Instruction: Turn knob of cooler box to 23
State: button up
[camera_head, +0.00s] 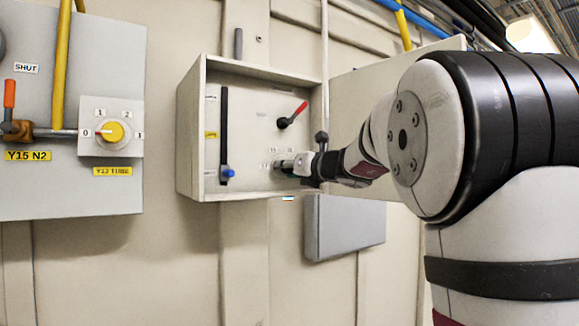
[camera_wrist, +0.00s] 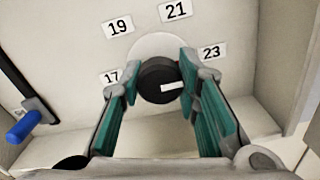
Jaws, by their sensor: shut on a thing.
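The cooler box (camera_head: 188,135) is the open beige box on the wall in the head view. Its black round knob (camera_wrist: 153,92) sits on a pale disc inside, with labels 17 (camera_wrist: 110,77), 19 (camera_wrist: 117,27), 21 (camera_wrist: 176,10) and 23 (camera_wrist: 211,52) around it. The knob's white mark points right and slightly up, on the side of 23. My gripper (camera_wrist: 158,75) is shut on the knob, one green-padded finger on each side. In the head view my gripper (camera_head: 292,165) reaches into the box's lower right and hides the knob.
Inside the box are a black vertical bar with a blue end (camera_head: 228,173) and a red-handled lever (camera_head: 299,109). The box's door (camera_head: 350,90) stands open to the right. A panel with a yellow knob (camera_head: 111,131) is on the left, and a grey box (camera_head: 345,225) is below.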

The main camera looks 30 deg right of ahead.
jog(key=shift+f, duration=0.15)
jog(key=o, duration=1.2)
jog(key=s, duration=1.2)
jog(key=shift+d, duration=0.2)
